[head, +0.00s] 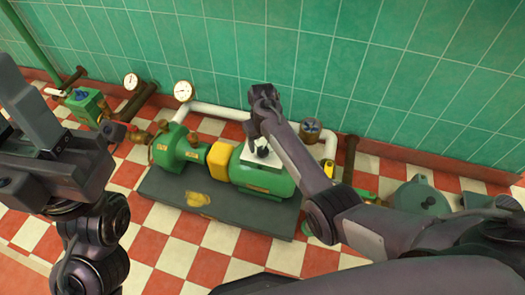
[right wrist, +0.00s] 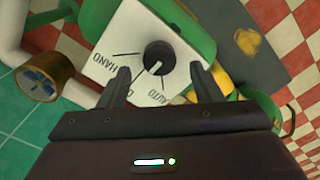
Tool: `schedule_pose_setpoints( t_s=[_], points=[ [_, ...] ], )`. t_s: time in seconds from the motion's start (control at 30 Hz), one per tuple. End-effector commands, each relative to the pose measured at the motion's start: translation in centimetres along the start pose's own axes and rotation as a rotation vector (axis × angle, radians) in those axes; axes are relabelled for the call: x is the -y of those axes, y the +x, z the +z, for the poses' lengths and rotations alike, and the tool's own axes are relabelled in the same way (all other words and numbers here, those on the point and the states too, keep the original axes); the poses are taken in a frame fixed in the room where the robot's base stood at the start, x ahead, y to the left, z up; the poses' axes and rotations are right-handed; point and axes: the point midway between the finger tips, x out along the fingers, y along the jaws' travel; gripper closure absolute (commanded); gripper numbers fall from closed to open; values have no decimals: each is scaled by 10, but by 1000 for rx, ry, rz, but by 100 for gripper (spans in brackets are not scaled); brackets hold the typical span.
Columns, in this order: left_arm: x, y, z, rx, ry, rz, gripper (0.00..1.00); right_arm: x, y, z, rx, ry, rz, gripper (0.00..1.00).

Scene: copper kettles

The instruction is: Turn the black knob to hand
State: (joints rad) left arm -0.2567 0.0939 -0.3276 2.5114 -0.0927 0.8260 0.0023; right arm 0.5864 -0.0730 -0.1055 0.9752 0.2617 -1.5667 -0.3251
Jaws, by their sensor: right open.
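The black knob (right wrist: 160,57) stands on a white plate (right wrist: 112,30) marked HAND and AUTO. A pale line on the knob points to its lower left in the right wrist view, near the middle mark. The plate (head: 272,158) tops a green pump motor (head: 262,179) in the head view. My right gripper (right wrist: 160,68) is open, one finger on each side of the knob. I cannot tell whether either finger touches it. In the head view the right arm partly covers the plate.
A yellow coupling guard (head: 220,161) and a dark base slab (head: 165,190) belong to the pump set. White pipes and gauges (head: 183,91) run behind it, near the green tiled wall (head: 250,50). The checkered floor (head: 170,255) in front is clear.

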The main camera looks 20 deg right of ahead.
Motion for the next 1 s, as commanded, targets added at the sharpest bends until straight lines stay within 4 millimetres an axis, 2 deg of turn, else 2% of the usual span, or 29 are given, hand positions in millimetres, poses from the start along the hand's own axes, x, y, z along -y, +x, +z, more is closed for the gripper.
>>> schedule_pose_setpoints(
  t_s=[0.03, 0.2, 0.53, 0.87, 0.9, 1.0],
  points=[
    [0, -6, 0, -6, 1, 3, 64, 0, 12, 0, 0, 0, -1, 41],
    [-1, -9, 0, -17, 3, 9, 64, 0, 27, 0, -1, 1, 0, 41],
    [-1, -7, 0, -22, 4, 11, 64, 0, 30, 0, -2, 0, 1, 41],
    [-1, -7, 0, -22, 4, 11, 64, 0, 30, 0, -1, 0, 1, 83],
    [-1, -7, 0, -22, 4, 11, 64, 0, 30, 0, -1, 0, 1, 86],
    [-1, -6, 0, -22, 4, 11, 64, 0, 30, 0, -1, 3, 1, 86]
  ],
)
